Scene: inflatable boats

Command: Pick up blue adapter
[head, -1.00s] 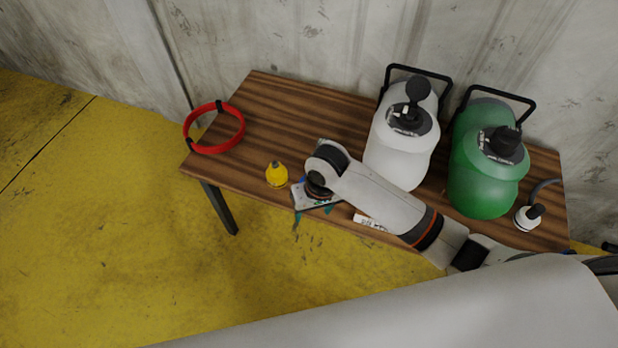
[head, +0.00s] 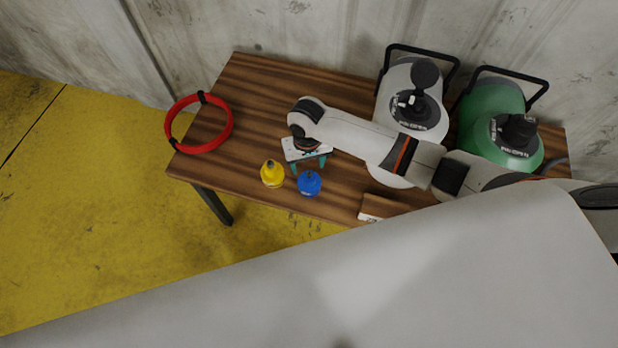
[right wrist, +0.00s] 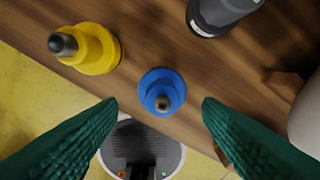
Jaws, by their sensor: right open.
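The blue adapter (head: 309,184) stands on the wooden table near its front edge, just right of the yellow adapter (head: 272,174). My right gripper (head: 309,165) is open and empty, with teal fingers, just behind the blue adapter in the head view. In the right wrist view, the blue adapter (right wrist: 160,88) lies centred ahead of the gap between the open fingertips (right wrist: 159,103). The fingers do not appear to touch it. The yellow adapter (right wrist: 88,48) shows at upper left there. My left gripper is not in view.
The wooden table (head: 250,110) also bears a red ring (head: 229,130) at its left end. A white tank (head: 416,78) and a green tank (head: 490,97) stand at the back right. A small brown box (head: 383,207) sits at the front edge. A dark grey object (right wrist: 215,14) shows in the wrist view.

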